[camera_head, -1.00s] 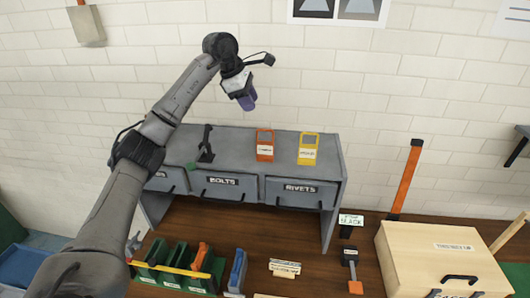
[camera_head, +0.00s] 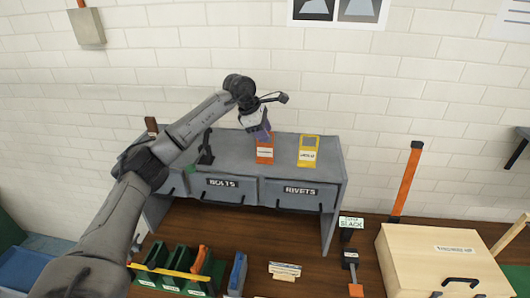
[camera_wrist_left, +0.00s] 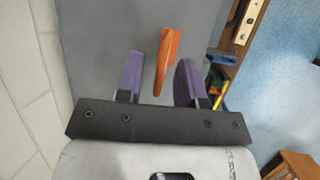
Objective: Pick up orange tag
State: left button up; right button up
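The orange tag (camera_head: 265,153) stands on top of the grey drawer cabinet, with a white label on its front; its upper part is partly hidden by my gripper in the head view. My left gripper (camera_head: 262,136) is just above and at the tag's top, pointing down. In the left wrist view the orange tag (camera_wrist_left: 166,60) shows edge-on between the two purple fingers of my left gripper (camera_wrist_left: 158,82), which are apart with gaps on both sides. My right gripper is not in view.
A yellow tag (camera_head: 308,151) stands to the right on the grey cabinet (camera_head: 240,146). A dark clamp-like stand (camera_head: 206,150) is to the left. Green bins (camera_head: 178,262) sit on the bench below, and a wooden box (camera_head: 430,255) stands at the right.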

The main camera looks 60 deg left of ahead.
pick_arm(q)
jog(key=shift+w+f, duration=0.1)
jog(key=shift+f, duration=0.2)
grip_shut()
